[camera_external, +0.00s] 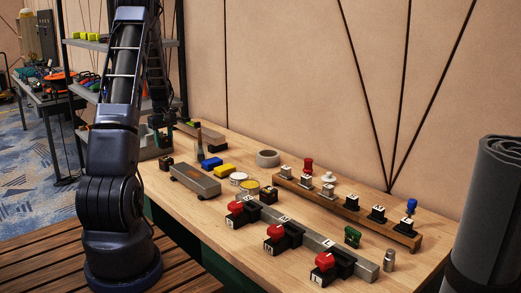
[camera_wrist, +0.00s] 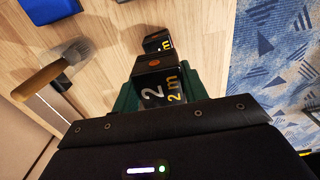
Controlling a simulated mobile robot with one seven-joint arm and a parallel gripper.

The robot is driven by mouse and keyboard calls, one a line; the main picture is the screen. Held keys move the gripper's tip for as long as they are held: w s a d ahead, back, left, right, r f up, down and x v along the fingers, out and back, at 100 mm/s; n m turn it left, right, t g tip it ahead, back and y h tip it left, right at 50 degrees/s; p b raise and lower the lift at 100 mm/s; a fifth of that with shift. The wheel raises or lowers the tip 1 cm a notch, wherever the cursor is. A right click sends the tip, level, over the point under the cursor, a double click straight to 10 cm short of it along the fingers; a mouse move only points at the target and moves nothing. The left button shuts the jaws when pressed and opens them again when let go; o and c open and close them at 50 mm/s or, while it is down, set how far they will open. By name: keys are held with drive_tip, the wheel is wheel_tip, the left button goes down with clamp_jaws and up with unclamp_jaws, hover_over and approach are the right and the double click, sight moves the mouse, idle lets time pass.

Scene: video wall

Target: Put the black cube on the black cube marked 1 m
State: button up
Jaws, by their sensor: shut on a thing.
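My gripper (camera_wrist: 154,84) is shut on a black cube (camera_wrist: 153,66) marked "2 m", with an orange dot on top, between its green fingers. In the external view my gripper (camera_external: 163,126) is above the back left of the table, and the held cube is hard to make out there. A second black cube (camera_wrist: 157,41) with a yellow mark lies just beyond the held one in the wrist view. Its marking is mostly hidden, so I cannot tell whether it says 1 m. It appears to be the black cube (camera_external: 166,163) on the table below my gripper.
A wooden rail (camera_external: 330,201) and a grey rail (camera_external: 310,237) carry several marked blocks farther right. The table's left edge is close to the second cube.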

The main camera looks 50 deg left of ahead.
sight(166, 159)
drive_tip(key=shift+f, duration=2.5)
drive_tip(key=shift+f, duration=0.15)
drive_tip(key=o, duration=1)
wheel_tip(166, 159, up, 12)
drive_tip(key=shift+r, duration=0.2)
